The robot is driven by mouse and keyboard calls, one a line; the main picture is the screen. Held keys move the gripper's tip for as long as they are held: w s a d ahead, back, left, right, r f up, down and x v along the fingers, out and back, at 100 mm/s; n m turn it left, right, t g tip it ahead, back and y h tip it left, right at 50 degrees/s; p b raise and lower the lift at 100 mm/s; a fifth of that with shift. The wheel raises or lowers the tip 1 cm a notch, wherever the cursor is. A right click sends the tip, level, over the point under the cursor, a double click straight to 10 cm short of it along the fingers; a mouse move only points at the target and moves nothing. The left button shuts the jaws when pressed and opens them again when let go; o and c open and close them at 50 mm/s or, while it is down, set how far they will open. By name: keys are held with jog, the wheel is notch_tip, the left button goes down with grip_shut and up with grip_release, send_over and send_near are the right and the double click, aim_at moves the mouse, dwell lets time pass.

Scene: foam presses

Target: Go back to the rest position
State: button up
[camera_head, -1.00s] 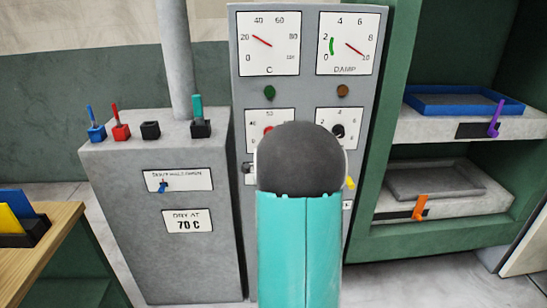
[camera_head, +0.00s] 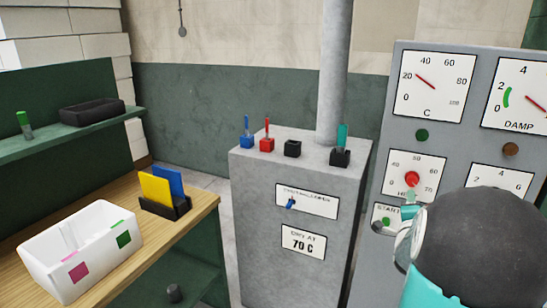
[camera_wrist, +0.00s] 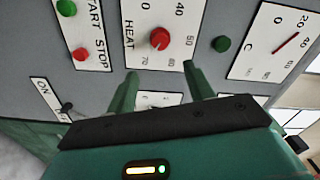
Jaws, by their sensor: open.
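My gripper (camera_wrist: 160,72) is open, with nothing between its two green fingers in the wrist view. It points at the grey control panel (camera_wrist: 205,15). The red heat knob (camera_wrist: 159,38) lies just beyond the fingertips; I cannot tell whether they touch it. In the head view my arm fills the lower right corner and hides most of the gripper and the panel's lower part. The red heat knob (camera_head: 412,179) shows there above the arm.
A grey cabinet (camera_head: 260,220) with small coloured holders and a pipe stands left of the panel. A wooden table (camera_head: 115,285) at left bears a white bin (camera_head: 45,268) and a black rack (camera_head: 180,207) with yellow and blue cards. A green shelf (camera_head: 45,142) stands behind it.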

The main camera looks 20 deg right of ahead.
jog(key=w+a+r+n+g+y, duration=0.15)
jog(key=a+n+y, duration=0.35)
jog(key=a, duration=0.9)
jog(key=w+a+r+n+t+y, duration=0.1)
jog(key=w+a+n+y, duration=0.25)
jog(key=a+n, duration=0.65)
jog(key=s+a+n+g+y, duration=0.2)
jog(key=s+a+n, duration=0.2)
jog(key=s+a, duration=0.4)
jog(key=s+a+f+n+g+y, duration=0.1)
jog(key=s+a+n+g+y, duration=0.2)
jog(key=s+a, duration=0.6)
jog(key=a+n, duration=0.2)
jog(key=a, duration=0.4)
jog(key=shift+s+f+g, duration=0.25)
jog(key=shift+f+g, duration=0.05)
jog(key=shift+g, duration=0.05)
jog(key=shift+c, duration=0.4)
jog(key=shift+c, duration=1.4)
